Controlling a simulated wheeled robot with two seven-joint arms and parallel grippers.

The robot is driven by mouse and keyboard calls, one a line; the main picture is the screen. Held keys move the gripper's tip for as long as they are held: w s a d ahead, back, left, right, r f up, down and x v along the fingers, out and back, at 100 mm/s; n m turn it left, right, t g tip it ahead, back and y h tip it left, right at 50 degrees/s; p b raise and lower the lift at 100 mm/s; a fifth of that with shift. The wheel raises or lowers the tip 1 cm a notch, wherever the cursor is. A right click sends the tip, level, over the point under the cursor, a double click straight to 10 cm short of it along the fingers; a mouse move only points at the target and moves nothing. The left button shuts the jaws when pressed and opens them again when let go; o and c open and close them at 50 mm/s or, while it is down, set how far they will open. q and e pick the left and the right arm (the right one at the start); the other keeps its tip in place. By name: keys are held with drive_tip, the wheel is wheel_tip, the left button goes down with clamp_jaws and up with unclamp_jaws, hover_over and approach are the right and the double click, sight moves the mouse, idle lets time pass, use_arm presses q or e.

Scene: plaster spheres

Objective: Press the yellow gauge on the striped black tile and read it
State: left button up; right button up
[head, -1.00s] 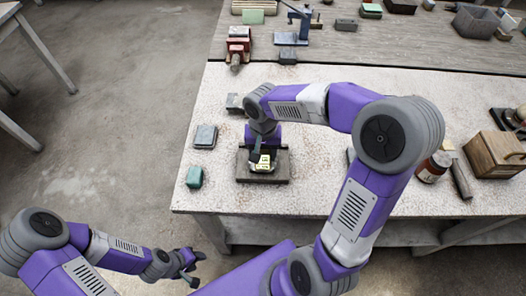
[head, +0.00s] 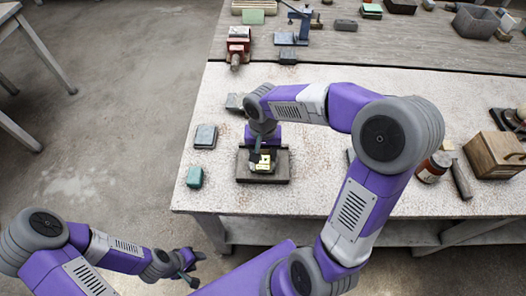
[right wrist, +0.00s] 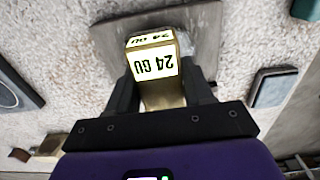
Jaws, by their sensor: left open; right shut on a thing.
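A yellow, brass-coloured gauge (head: 264,163) is held over the dark tile (head: 245,171) near the bench's left end. In the right wrist view the gauge (right wrist: 162,93) is a block with white labels marked "24 GU", upside down there. My right gripper (head: 262,152) is shut on it; its two dark fingers (right wrist: 162,80) flank the block. The tile shows as a grey plate (right wrist: 203,28) behind the gauge; I cannot make out stripes. Whether the gauge touches the tile is hidden. My left gripper (head: 190,270) is open and empty, off the bench's front left.
A grey block (head: 205,136) and a teal block (head: 194,177) lie left of the tile. A red vise (head: 238,45) stands behind. A jar (head: 433,168) and a wooden box (head: 493,155) stand at the right. The bench top between tile and jar is mostly clear.

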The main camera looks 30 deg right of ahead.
sight(263, 151)
drive_tip(key=shift+r+p, duration=2.75)
drive_tip(key=shift+r, duration=0.8)
drive_tip(key=shift+f, duration=0.15)
